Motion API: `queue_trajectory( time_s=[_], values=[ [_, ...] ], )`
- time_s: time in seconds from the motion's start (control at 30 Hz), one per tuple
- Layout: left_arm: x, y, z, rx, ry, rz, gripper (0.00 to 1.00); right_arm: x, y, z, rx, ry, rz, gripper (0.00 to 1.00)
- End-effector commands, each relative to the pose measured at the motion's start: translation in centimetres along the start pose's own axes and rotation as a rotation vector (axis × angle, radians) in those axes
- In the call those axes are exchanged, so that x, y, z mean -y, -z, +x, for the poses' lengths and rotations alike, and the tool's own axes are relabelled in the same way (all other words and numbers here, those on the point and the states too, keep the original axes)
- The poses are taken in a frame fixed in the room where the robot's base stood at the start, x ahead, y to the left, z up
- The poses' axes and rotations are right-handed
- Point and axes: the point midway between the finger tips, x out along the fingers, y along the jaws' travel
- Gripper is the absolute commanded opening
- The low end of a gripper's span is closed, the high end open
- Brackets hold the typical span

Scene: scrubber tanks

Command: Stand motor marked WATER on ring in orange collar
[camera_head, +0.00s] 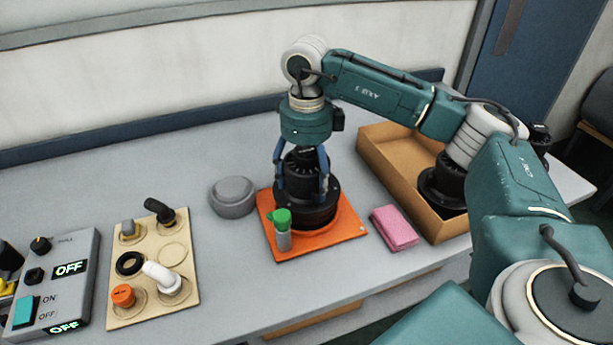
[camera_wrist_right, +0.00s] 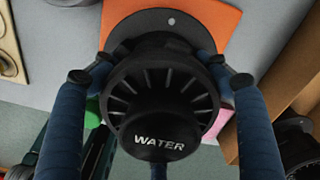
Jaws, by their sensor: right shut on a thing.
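The black motor (camera_head: 306,207) is upright over the orange plate (camera_head: 349,229), with its wide flange low at the plate's round collar. White lettering WATER shows on the motor's end cap in the right wrist view (camera_wrist_right: 170,105). My right gripper (camera_head: 303,180) points down from above, its blue fingers shut on the motor from both sides. The motor and fingers hide the ring, so I cannot tell whether the flange touches it. A small grey fitting with a green cap (camera_head: 281,218) stands at the plate's near left. My left gripper is not in view.
A cardboard box (camera_head: 385,165) at right holds another black motor (camera_head: 442,190). A pink cloth (camera_head: 395,227) lies between box and plate. A grey round lid (camera_head: 232,196) is left of the plate. A beige board (camera_head: 182,290) with fittings and a switch panel (camera_head: 75,245) stand further left.

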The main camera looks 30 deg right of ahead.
Motion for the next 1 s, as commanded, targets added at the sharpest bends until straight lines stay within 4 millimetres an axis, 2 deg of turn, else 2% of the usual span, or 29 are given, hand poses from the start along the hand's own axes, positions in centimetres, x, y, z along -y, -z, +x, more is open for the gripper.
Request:
queue_trajectory(
  time_s=[1.0],
  values=[
    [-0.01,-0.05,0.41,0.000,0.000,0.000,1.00,0.03,-0.11,0.49,0.006,0.001,0.000,0.17]
  ],
)
